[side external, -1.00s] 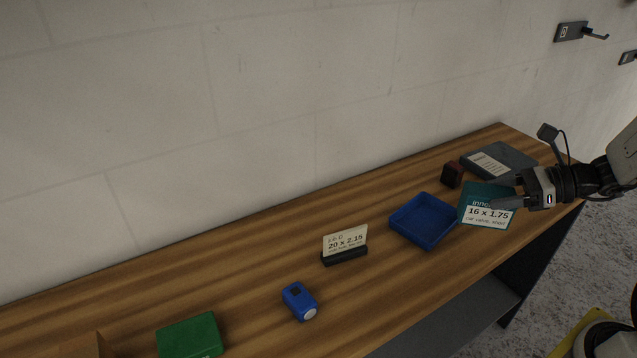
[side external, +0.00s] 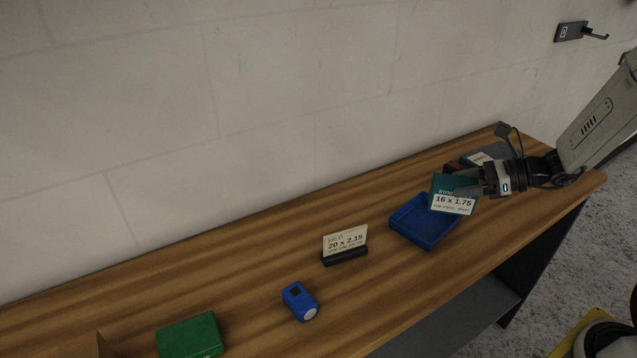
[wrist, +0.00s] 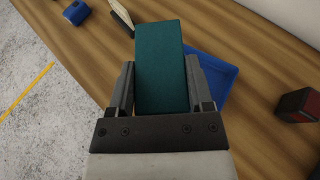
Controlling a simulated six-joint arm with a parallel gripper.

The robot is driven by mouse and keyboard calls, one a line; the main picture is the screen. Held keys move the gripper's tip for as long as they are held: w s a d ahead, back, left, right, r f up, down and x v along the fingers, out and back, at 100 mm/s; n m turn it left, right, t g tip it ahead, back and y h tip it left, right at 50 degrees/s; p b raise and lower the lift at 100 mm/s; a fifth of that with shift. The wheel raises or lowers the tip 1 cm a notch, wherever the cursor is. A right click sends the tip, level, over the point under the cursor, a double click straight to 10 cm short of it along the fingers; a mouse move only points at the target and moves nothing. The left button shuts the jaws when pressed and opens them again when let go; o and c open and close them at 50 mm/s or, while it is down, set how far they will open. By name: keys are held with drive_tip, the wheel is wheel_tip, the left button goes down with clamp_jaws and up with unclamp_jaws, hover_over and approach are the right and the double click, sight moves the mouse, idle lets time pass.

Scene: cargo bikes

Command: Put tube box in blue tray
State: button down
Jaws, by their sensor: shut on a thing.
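My gripper (side external: 468,190) is shut on a teal tube box (side external: 441,184) with a white label reading "16 x 1.75". In the wrist view the box (wrist: 161,68) sits between the two fingers of my gripper (wrist: 160,85). The blue tray (side external: 412,232) lies on the bench and looks empty where it shows. The box is held up over the tray's right back part and hides that corner. In the wrist view the tray (wrist: 221,78) shows behind and to the right of the box, partly hidden.
A card in a black stand (side external: 344,256) reads "20 x 2.15", left of the tray. A blue device (side external: 299,301) and a green box (side external: 190,337) stand further left. A dark red block (wrist: 297,104) and a grey item (side external: 487,152) are at the back right.

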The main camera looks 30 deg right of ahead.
drive_tip(key=w+f, duration=0.5)
drive_tip(key=shift+d+f, duration=0.3)
drive_tip(key=shift+d, duration=0.1)
drive_tip(key=shift+w+f, duration=0.3)
drive_tip(key=shift+f, duration=1.5)
drive_tip(key=shift+f, duration=0.2)
unclamp_jaws()
drive_tip(key=shift+r, duration=0.15)
